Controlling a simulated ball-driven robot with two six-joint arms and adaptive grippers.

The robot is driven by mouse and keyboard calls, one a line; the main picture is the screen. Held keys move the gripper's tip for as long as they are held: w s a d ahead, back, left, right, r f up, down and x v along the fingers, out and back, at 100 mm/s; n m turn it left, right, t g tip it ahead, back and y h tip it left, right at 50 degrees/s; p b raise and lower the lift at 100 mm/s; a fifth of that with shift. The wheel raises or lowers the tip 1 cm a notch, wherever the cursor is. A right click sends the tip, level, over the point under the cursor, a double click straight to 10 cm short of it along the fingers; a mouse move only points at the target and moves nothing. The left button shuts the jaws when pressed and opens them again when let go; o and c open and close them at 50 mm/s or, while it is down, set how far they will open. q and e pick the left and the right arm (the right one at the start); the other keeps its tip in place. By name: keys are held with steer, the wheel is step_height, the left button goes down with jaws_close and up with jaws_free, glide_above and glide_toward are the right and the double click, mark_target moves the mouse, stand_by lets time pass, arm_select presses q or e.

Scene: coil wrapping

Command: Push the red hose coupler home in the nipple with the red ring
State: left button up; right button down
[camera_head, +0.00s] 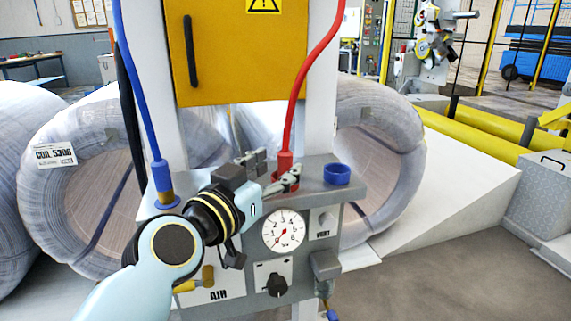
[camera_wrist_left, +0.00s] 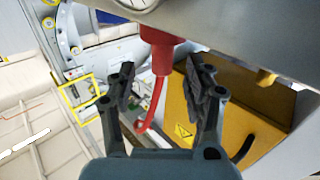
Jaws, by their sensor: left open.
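The red hose coupler (camera_head: 285,159) stands upright at the top of the grey panel, with the red hose (camera_head: 300,85) rising from it. In the left wrist view the coupler (camera_wrist_left: 162,59) meets a wider red collar (camera_wrist_left: 160,34), apparently the red ring, at the panel edge. How deep it sits in the nipple cannot be told. My left gripper (camera_head: 274,170) is open around the coupler. In the left wrist view its fingers (camera_wrist_left: 160,65) flank the coupler with a gap on each side. The gripper partly hides the ring in the head view. My right gripper is not in view.
A blue hose coupler (camera_head: 163,178) with a brass end stands to the left. An empty blue ring (camera_head: 337,174) is on the panel's right. A gauge (camera_head: 283,231) and black knob (camera_head: 277,285) face front. A yellow box (camera_head: 235,55) is above; wrapped coils (camera_head: 375,130) stand behind.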

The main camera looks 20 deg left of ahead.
mark_target(281, 164)
arm_select(q)
steer(key=w, duration=0.4)
steer(key=shift+w+d, duration=0.1)
steer(key=shift+d, duration=0.15)
jaws_close()
steer(key=shift+f, duration=0.15)
stand_by(0.5)
